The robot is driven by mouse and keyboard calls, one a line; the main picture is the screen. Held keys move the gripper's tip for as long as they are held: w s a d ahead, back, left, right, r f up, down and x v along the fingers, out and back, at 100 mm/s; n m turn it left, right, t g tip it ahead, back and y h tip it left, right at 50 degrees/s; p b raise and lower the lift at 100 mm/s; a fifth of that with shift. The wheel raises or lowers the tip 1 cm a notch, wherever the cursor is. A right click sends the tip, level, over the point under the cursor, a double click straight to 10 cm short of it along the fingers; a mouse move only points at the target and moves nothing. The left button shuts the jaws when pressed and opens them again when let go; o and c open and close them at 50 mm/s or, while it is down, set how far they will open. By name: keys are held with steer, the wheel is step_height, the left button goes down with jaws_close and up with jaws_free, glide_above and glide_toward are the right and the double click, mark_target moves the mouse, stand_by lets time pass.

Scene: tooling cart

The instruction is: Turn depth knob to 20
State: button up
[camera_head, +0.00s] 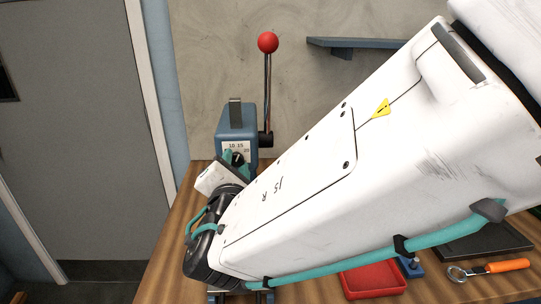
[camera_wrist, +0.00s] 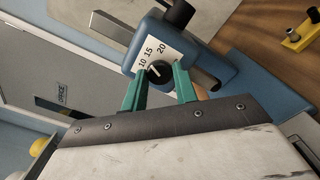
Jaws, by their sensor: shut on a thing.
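The depth knob (camera_wrist: 159,75) is a small black dial with a white mark on the face of a blue machine (camera_wrist: 205,58). A white scale plate (camera_wrist: 152,49) beside it reads 10, 15 and 20. The mark seems to point towards the 10 to 15 side; its exact reading is too small to tell. My gripper (camera_wrist: 160,80) has its teal fingers shut on the knob, one on either side. In the head view, the machine (camera_head: 236,119) stands beyond my arm, with the scale (camera_head: 237,146) partly visible above the gripper.
A lever with a red ball (camera_head: 268,42) rises from the machine. A blue shelf (camera_head: 350,43) is on the wall. A red tray (camera_head: 372,282) and an orange-handled tool (camera_head: 506,265) lie on the wooden bench at right. A grey door (camera_head: 80,130) is at left.

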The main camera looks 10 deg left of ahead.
steer(key=m, duration=0.4)
steer(key=shift+w+m, duration=0.1)
steer(key=shift+m, duration=0.2)
steer(key=shift+r+m, duration=0.1)
steer(key=shift+m, duration=1.9)
steer(key=o, duration=1)
steer(key=shift+c, duration=0.2)
steer(key=v, duration=0.7)
steer(key=shift+s, duration=0.4)
